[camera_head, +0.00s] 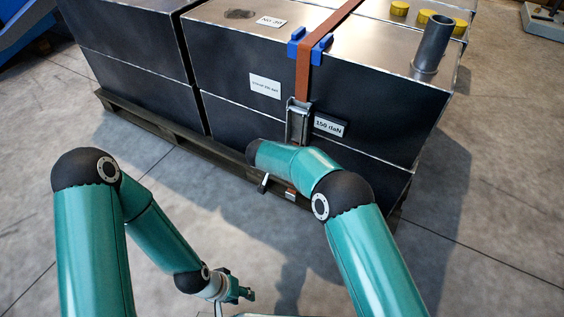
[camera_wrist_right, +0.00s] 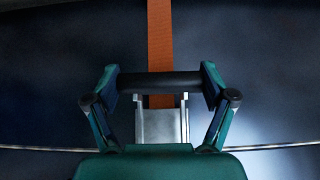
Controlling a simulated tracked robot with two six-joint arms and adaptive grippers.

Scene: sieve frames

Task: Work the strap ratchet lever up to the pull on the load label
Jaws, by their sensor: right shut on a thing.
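An orange strap (camera_head: 303,82) runs over a dark crate's top and down its front to a metal ratchet (camera_head: 298,122). The load label (camera_head: 329,127) beside the ratchet reads "150 daN". In the right wrist view the strap (camera_wrist_right: 160,38) passes behind a black lever bar (camera_wrist_right: 160,82) above the metal ratchet body (camera_wrist_right: 162,122). My right gripper (camera_wrist_right: 160,84) is shut on this bar, one finger at each end. My right arm hides it in the head view. My left gripper (camera_head: 242,294) hangs low over the floor, away from the strap; its jaw gap is unclear.
The dark crate (camera_head: 390,122) stands on a wooden pallet (camera_head: 172,128) beside another dark crate (camera_head: 125,40). Blue edge protectors (camera_head: 296,47) sit under the strap. A second white label (camera_head: 265,86) is left of it. A pipe (camera_head: 432,45) and yellow caps stand on top. The floor at left is clear.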

